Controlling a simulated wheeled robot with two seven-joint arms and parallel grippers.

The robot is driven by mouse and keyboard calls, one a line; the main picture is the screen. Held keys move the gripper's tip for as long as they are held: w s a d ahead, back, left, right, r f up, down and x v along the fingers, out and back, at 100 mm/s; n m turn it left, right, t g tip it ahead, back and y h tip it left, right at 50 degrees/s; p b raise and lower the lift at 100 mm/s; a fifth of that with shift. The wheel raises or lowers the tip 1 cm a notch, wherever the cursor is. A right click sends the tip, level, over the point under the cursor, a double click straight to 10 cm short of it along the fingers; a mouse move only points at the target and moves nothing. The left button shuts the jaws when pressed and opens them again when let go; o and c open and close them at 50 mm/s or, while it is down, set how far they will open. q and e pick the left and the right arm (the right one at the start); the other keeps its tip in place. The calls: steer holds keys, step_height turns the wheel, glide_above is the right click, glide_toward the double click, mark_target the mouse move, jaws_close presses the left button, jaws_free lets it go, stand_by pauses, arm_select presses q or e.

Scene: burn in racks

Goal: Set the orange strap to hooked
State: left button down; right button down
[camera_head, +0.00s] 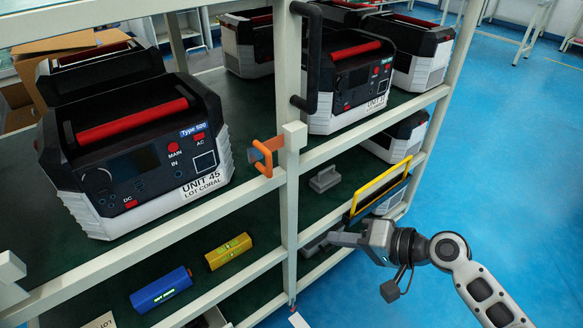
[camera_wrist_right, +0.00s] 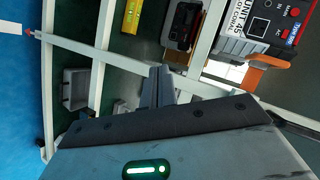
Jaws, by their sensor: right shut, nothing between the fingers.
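The orange strap (camera_head: 264,158) is a small bent band by the rack's middle post, at the upper shelf's front rail. It also shows in the right wrist view (camera_wrist_right: 266,58), at the upper right. I cannot tell whether its end is hooked. My right gripper (camera_head: 338,240) is to the right of and below the strap, in front of the lower shelf, clear of the strap. Its fingers (camera_wrist_right: 156,86) are together and empty in the wrist view. My left gripper is not in view.
The rack's middle post (camera_head: 290,200) carries a black handle (camera_head: 312,60). UNIT 45 (camera_head: 135,165) stands on the upper shelf left of the strap. Blue (camera_head: 161,289) and yellow (camera_head: 229,252) blocks lie below. A yellow-edged frame (camera_head: 383,185) is just above my right gripper. Open blue floor lies right.

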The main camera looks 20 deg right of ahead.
steer(key=w+d+r+m+y, duration=0.1)
steer(key=w+d+r+y, duration=0.15)
steer(key=r, duration=0.45)
steer(key=w+d+r+m+y, duration=0.1)
steer(key=d+r+y, duration=0.15)
steer(key=r, duration=0.45)
arm_select(q)
steer(key=p, duration=0.1)
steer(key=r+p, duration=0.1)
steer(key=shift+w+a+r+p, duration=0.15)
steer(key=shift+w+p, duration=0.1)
steer(key=shift+p, duration=0.15)
arm_select(e)
steer(key=w+a+t, duration=0.1)
steer(key=w+a, duration=0.3)
steer(key=a, duration=0.8)
steer(key=shift+w+a+y, duration=0.3)
steer(key=shift+w, duration=0.05)
